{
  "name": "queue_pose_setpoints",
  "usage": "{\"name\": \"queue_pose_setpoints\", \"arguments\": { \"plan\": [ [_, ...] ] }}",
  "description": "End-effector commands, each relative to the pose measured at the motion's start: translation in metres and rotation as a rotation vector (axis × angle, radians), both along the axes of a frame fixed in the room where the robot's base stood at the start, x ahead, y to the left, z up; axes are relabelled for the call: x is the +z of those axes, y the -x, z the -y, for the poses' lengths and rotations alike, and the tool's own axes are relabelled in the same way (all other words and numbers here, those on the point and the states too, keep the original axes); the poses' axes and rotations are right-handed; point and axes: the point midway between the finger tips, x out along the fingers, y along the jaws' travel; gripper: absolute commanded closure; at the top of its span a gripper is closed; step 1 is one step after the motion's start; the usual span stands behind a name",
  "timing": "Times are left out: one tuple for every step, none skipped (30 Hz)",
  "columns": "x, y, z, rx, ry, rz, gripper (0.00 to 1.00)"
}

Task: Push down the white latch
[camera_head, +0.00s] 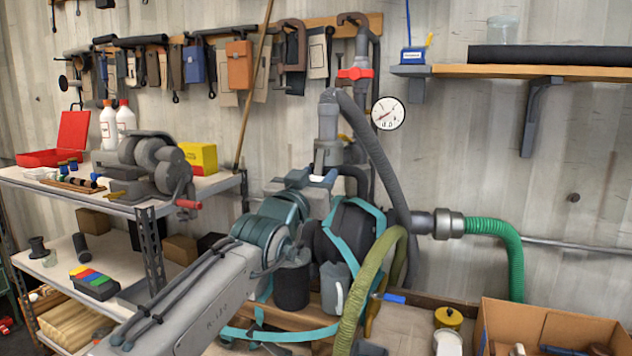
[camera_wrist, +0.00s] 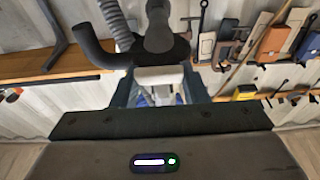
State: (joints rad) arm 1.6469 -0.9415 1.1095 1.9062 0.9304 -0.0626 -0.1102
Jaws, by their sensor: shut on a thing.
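The white latch (camera_wrist: 160,78) shows in the wrist view as a pale block below a dark grey pipe fitting. The dark blue fingers of my gripper (camera_wrist: 160,92) stand on either side of it, and the gripper is shut on it. In the head view a small white part of the latch (camera_head: 325,178) shows at the end of my arm, just below the vertical grey pipe (camera_head: 327,120). My gripper (camera_head: 312,180) is there, partly hidden by my arm. The latch's exact tilt cannot be told.
A grey hose (camera_head: 372,150) curves down close to the right of the gripper. A red valve (camera_head: 355,73) and a round gauge (camera_head: 388,113) are above. A bench grinder (camera_head: 150,165) stands on the left shelf. A cardboard box (camera_head: 550,325) is at lower right.

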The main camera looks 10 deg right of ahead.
Motion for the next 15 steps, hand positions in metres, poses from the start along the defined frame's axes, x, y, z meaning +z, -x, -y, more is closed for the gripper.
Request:
{"name": "queue_pose_setpoints", "arguments": {
  "plan": [
    [0.0004, -0.0001, -0.0001, 0.000, 0.001, 0.001, 0.83],
    [0.0005, -0.0001, -0.0001, 0.000, 0.001, 0.001, 0.83],
    [0.0005, -0.0001, -0.0001, 0.000, 0.001, 0.001, 0.49],
    [0.0005, -0.0001, -0.0001, 0.000, 0.001, 0.001, 0.41],
    [0.0004, -0.0001, -0.0001, 0.000, 0.001, 0.001, 0.38],
    [0.0004, -0.0001, -0.0001, 0.000, 0.001, 0.001, 0.38],
    [0.0004, -0.0001, -0.0001, 0.000, 0.000, 0.000, 0.38],
    [0.0003, -0.0001, -0.0001, 0.000, 0.000, 0.000, 0.38],
    [0.0003, 0.0000, -0.0001, 0.000, 0.001, -0.001, 0.38],
    [0.0003, 0.0000, -0.0001, 0.000, 0.001, -0.001, 0.38],
    [0.0003, -0.0001, -0.0002, 0.000, 0.001, -0.001, 0.38],
    [0.0002, 0.0001, -0.0003, 0.000, 0.001, -0.001, 0.38],
    [0.0000, 0.0005, -0.0006, 0.000, 0.001, -0.001, 0.38],
    [-0.0004, 0.0010, -0.0012, 0.000, 0.001, -0.001, 0.38],
    [-0.0012, 0.0024, -0.0026, 0.001, 0.002, -0.001, 0.38]
  ]
}}
